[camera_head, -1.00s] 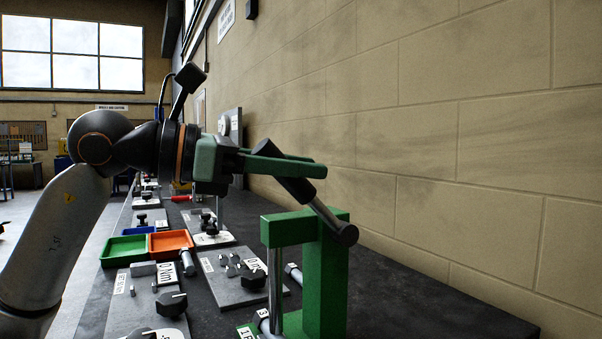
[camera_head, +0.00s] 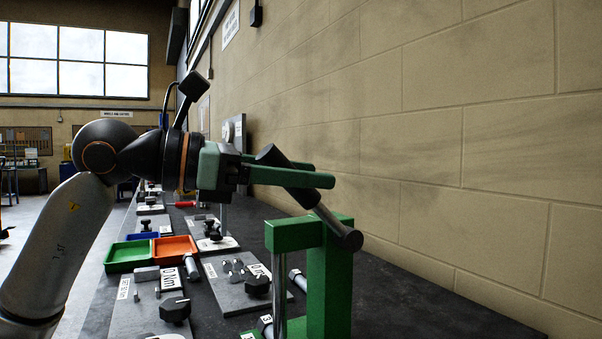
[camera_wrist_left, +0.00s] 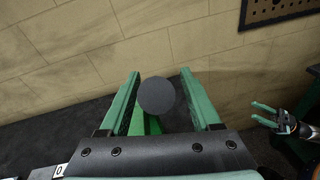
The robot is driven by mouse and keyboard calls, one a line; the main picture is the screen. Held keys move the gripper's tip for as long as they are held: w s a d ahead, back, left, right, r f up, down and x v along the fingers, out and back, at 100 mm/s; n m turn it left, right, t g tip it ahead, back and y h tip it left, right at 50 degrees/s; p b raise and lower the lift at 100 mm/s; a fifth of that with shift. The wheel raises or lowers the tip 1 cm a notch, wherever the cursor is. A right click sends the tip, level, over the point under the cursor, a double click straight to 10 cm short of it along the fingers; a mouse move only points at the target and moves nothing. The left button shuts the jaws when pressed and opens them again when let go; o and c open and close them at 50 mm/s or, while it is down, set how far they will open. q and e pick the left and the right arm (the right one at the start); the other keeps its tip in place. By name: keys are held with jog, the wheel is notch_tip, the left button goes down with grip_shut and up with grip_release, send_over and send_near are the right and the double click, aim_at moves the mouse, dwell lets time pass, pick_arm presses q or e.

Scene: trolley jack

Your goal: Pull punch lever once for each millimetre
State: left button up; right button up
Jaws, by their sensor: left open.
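The green punch (camera_head: 328,280) stands on the bench. Its lever (camera_head: 292,188) has a thick black grip and a grey rod, and slopes up and left from the dark pivot at the punch's top. My left gripper (camera_head: 325,173) is open, with its two green fingers on either side of the grip. In the left wrist view, the round dark end of the lever (camera_wrist_left: 158,96) sits between the open fingers, with gaps on both sides. My right gripper (camera_wrist_left: 264,114) shows small at the right of the left wrist view, its fingers apart and empty.
A block wall (camera_head: 450,140) runs close along the right of the dark bench (camera_head: 400,305). Left of the punch are a grey plate with a black knob (camera_head: 257,285), an orange tray (camera_head: 175,247) and a green tray (camera_head: 128,256).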

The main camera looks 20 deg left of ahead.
pick_arm(q)
jog(key=shift+a+r, duration=0.1)
jog(key=v, duration=1.2)
jog(key=shift+s, duration=0.25)
pick_arm(e)
jog(key=f, duration=0.1)
jog(key=w+f+m+h, duration=0.1)
jog(key=f, duration=0.1)
jog(key=shift+w+d+m+g+h, duration=0.15)
jog(key=shift+w+m+g+h, duration=0.15)
jog(key=shift+h, duration=0.1)
pick_arm(q)
jog(key=shift+a, duration=0.1)
pick_arm(e)
jog(key=shift+r, duration=0.15)
